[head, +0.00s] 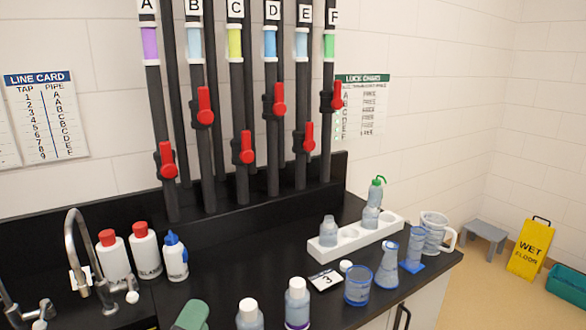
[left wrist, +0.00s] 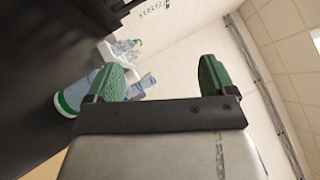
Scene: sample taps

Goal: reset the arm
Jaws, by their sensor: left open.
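My left gripper (left wrist: 162,80) shows in the left wrist view with its two green finger pads apart and nothing between them. In the head view only a green part of my left gripper (head: 190,315) shows at the bottom edge, over the black counter (head: 225,275). A clear bottle with a green band (left wrist: 75,98) is partly behind one finger in the left wrist view; I cannot tell whether they touch. My right gripper is in neither view.
Two white-capped bottles (head: 250,314) (head: 297,303) stand right of the gripper. A white rack (head: 355,238), blue beaker (head: 358,286), flask (head: 388,268) and jug (head: 434,232) stand further right. Pipes with red taps (head: 205,107) rise behind. A sink faucet (head: 76,245) is left.

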